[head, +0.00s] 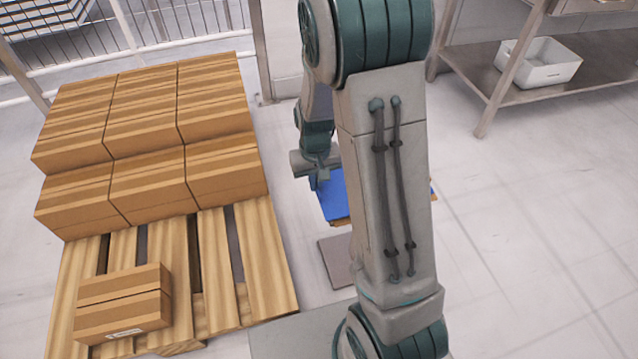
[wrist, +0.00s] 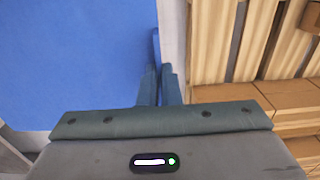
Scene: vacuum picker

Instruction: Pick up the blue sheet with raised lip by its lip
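In the head view my gripper (head: 319,180) is at the sheet's left edge. The exact finger contact is too small to see.
An orange-brown edge (head: 433,190) shows right of my arm. A grey plate (head: 337,262) lies in front of the sheet. Left stands a wooden pallet (head: 262,255) with stacked cartons (head: 150,105) and a single box (head: 122,305). A shelf with a white bin (head: 540,65) is far right.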

